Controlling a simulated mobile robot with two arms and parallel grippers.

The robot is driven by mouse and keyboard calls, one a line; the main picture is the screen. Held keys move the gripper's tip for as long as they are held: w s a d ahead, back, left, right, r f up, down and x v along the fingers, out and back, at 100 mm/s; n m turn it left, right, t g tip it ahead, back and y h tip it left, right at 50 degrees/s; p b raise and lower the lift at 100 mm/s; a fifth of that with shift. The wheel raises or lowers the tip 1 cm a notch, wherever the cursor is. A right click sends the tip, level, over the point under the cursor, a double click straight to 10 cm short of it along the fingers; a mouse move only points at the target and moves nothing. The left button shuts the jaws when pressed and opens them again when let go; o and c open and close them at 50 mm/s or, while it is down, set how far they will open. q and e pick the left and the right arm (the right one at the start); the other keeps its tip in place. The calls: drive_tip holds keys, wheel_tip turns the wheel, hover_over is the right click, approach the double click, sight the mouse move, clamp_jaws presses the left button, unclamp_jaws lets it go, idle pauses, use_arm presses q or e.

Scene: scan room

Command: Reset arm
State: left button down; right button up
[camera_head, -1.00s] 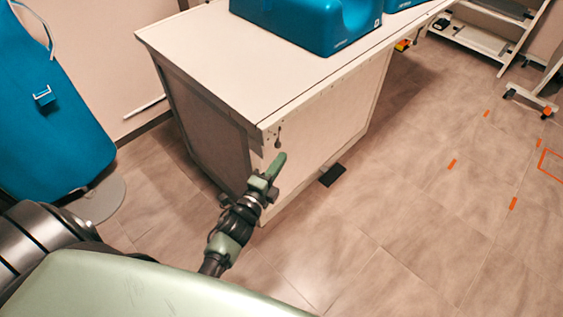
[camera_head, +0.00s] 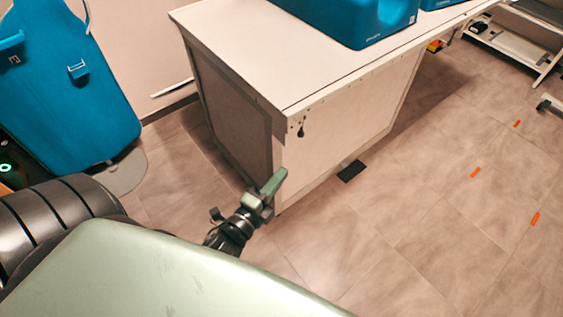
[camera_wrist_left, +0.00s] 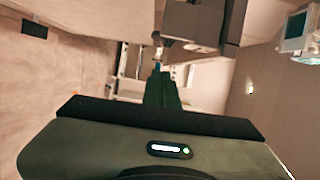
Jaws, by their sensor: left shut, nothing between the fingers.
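My left gripper (camera_head: 272,183) shows in the head view in front of the near corner of a white table. Its green fingers are together and hold nothing. In the left wrist view the shut fingers (camera_wrist_left: 161,88) point away from the camera. Whether they touch the table's side cannot be told. My right gripper is in neither view.
The white table (camera_head: 235,45) bears a blue padded block (camera_head: 360,22). A blue apron-like piece (camera_head: 62,100) stands at the left by the wall. A black plate (camera_head: 351,171) lies by the table's foot. Tiled floor (camera_head: 430,230) with orange marks is open at the right.

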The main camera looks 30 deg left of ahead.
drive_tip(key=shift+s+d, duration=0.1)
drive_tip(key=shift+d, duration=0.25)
use_arm(q)
drive_tip(key=s+d+f+n+g+p, duration=0.15)
drive_tip(key=s+f+n+g, duration=0.25)
drive_tip(key=f, duration=0.8)
drive_tip(key=s+d+f+n+g+p, duration=0.1)
drive_tip(key=s+d+f+n+g, duration=0.25)
drive_tip(key=f, duration=0.95)
drive_tip(key=s+a+f+n+g, duration=0.1)
drive_tip(key=s+f+n+g, duration=0.1)
drive_tip(key=s+f, duration=0.3)
drive_tip(key=s+a+f+n+g, duration=0.1)
drive_tip(key=s+f+n+g, duration=0.2)
drive_tip(key=s, duration=1)
drive_tip(key=s+a+f+n+g+p, duration=0.1)
drive_tip(key=s+a+f+n+g, duration=0.1)
drive_tip(key=s+f, duration=0.6)
drive_tip(key=shift+s+n+g+y, duration=0.3)
drive_tip(key=shift+s+n+g, duration=0.3)
drive_tip(key=shift+g, duration=0.65)
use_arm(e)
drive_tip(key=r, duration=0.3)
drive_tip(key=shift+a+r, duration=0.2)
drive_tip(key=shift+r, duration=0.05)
use_arm(q)
drive_tip(key=shift+w+a, duration=0.1)
